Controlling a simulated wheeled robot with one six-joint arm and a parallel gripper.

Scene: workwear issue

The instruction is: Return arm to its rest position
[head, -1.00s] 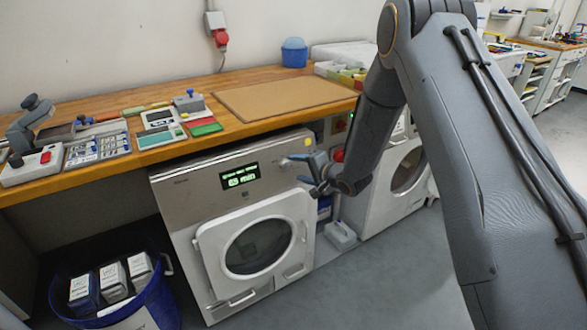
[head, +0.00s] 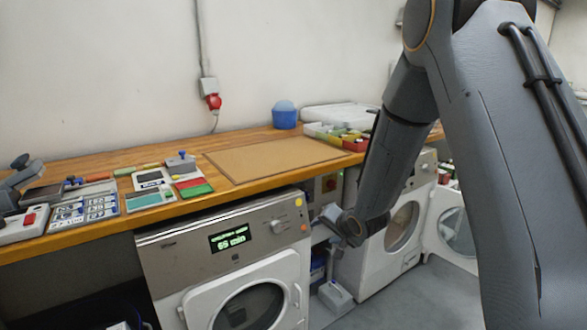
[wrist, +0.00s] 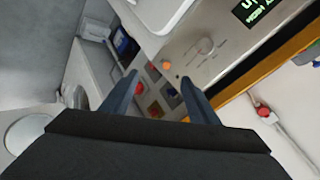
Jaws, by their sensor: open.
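My gripper (wrist: 162,92) shows in the wrist view with its two dark fingers apart and nothing between them. In the head view my arm hangs folded down on the right side of the picture, its wrist in front of the gap between two machines. The fingers are hard to make out there. The nearer washing machine (head: 165,259) has its round door shut and a green display reading 65 min. Its display and control knob also show at the top right of the wrist view (wrist: 203,48).
The wooden worktop (head: 240,134) holds a brown board (head: 270,155), a blue container (head: 284,118) and small devices. A second white machine (head: 365,268) stands right of the gap. A grey-white box (head: 335,297) is on the floor between them.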

